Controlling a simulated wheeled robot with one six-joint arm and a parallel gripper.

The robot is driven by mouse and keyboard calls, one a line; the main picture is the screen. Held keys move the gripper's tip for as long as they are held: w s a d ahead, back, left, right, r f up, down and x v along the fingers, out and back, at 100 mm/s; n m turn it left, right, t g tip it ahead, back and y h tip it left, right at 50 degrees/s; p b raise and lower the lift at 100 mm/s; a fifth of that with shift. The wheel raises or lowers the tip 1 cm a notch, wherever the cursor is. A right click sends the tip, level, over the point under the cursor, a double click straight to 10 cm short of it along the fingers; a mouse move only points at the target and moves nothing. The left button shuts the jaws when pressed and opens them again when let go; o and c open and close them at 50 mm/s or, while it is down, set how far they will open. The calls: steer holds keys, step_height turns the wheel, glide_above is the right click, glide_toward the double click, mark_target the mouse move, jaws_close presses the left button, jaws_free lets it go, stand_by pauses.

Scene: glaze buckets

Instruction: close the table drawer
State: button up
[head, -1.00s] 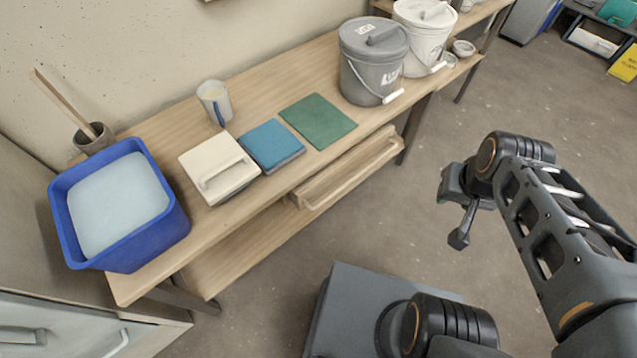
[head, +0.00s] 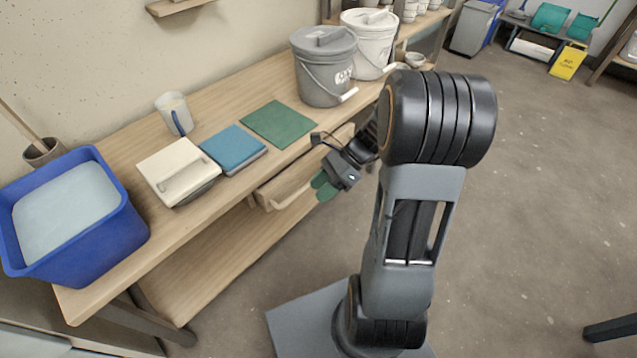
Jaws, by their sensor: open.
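The wooden table drawer (head: 274,195) sits under the table's front edge and is pulled out, with a pale bar handle on its front. The wooden table (head: 232,203) runs along the wall. My gripper (head: 325,187) is at the right part of the drawer front, with its green-padded fingers pointing down and left towards the handle. It is open and holds nothing that I can see. The right end of the drawer is hidden behind my gripper and arm. I cannot tell whether the fingers touch the drawer.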

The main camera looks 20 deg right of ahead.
steer(key=w+d+f+m+t+y+b, duration=0.25)
steer(key=d+f+m+t, duration=0.5)
steer(key=m, duration=0.45)
steer(key=w+d+f+m+t+y+b, duration=0.2)
steer(key=w+d+f+m+t+b, duration=0.15)
steer(key=d+f+m+t, duration=0.6)
steer(key=w+a+r+g+b, duration=0.1)
steer(key=w+a, duration=0.2)
steer(key=w+a+r+m+b, duration=0.1)
steer(key=w+a, duration=0.2)
steer(key=a, duration=0.1)
steer(key=w+a+r+m+g, duration=0.1)
steer(key=w+a, duration=0.2)
steer(key=shift+a+r+g+b, duration=0.1)
steer(key=shift+a+g+b, duration=0.2)
steer(key=shift+b, duration=0.1)
jaws_close()
